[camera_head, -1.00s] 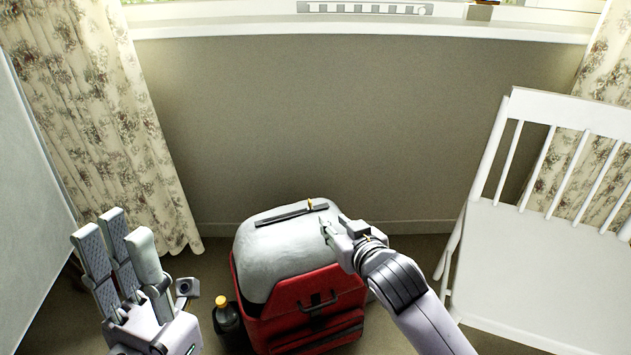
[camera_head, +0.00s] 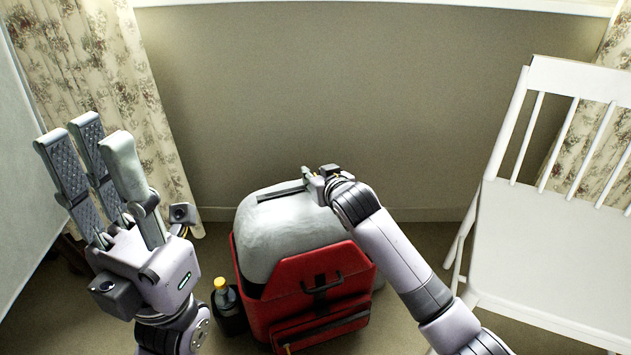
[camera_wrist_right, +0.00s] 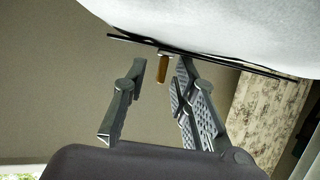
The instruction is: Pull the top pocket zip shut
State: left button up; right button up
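My right gripper (camera_head: 308,180) is at the right end of that strip and hides the zip's pull in the head view. In the right wrist view, the brass-coloured pull (camera_wrist_right: 162,70) hangs from the dark zip line (camera_wrist_right: 225,62). My left gripper (camera_head: 95,140) is open and empty, raised left of the suitcase.
The suitcase's red front (camera_head: 312,285) has a dark handle. A white chair (camera_head: 555,240) is at the right. A wall (camera_head: 350,110) and floral curtain (camera_head: 95,70) are behind.

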jog(key=shift+w+a, duration=0.1)
jog(key=shift+w, duration=0.1)
jog(key=shift+c, duration=0.3)
grip_shut()
dwell(0.6)
